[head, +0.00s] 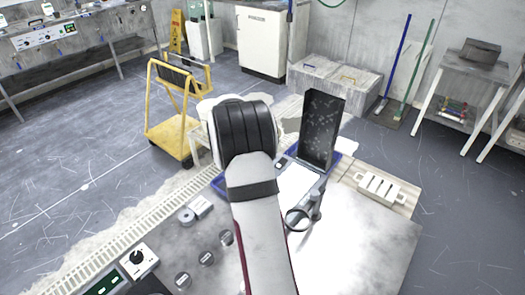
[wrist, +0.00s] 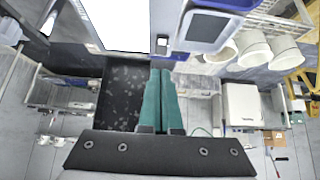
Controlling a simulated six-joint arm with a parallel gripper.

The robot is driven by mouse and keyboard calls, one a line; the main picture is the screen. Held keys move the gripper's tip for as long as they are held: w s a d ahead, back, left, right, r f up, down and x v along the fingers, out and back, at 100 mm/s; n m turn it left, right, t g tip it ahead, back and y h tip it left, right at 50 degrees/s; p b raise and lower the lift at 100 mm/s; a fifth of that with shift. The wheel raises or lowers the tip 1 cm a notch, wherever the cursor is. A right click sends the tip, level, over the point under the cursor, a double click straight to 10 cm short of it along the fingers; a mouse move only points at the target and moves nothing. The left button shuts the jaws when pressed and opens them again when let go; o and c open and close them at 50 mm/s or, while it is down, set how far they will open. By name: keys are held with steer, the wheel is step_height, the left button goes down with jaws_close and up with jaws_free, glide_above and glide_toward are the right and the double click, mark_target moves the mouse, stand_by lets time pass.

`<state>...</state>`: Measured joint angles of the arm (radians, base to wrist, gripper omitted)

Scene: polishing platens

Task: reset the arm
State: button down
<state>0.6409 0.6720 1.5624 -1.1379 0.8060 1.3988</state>
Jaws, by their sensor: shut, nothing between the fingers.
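My gripper (wrist: 160,75) shows in the wrist view with two teal fingers pressed together, shut and empty. A dark speckled panel (wrist: 118,92) lies behind the fingers in that view. In the head view my white arm with black joints rises from the bottom to the middle, and the gripper itself cannot be made out there. The same dark speckled panel (head: 322,128) stands upright to the right of the arm, above the bench.
The grey metal bench top (head: 365,245) holds a control box with a knob (head: 138,260), a dark ring-shaped fixture (head: 298,218), a pale slotted rack (head: 379,188) and a blue-rimmed tray (head: 218,185). A yellow cart (head: 170,140) stands beyond. Floor is open at left and right.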

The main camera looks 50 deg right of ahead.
steer(key=shift+a+r, duration=0.45)
steer(key=shift+a, duration=0.3)
steer(key=s+a+r+n+y, duration=0.1)
steer(key=s+a+r+n, duration=0.15)
steer(key=a, duration=0.65)
steer(key=s+a+r+n+y, duration=0.15)
steer(key=a+r, duration=0.25)
steer(key=a, duration=0.5)
steer(key=s+a+n+y, duration=0.3)
steer(key=s+a, duration=0.6)
steer(key=a, duration=0.3)
steer(key=s+a+n+y, duration=0.4)
steer(key=s+a, duration=0.6)
steer(key=a, duration=0.3)
steer(key=shift+f+n, duration=0.45)
steer(key=shift+n, duration=0.25)
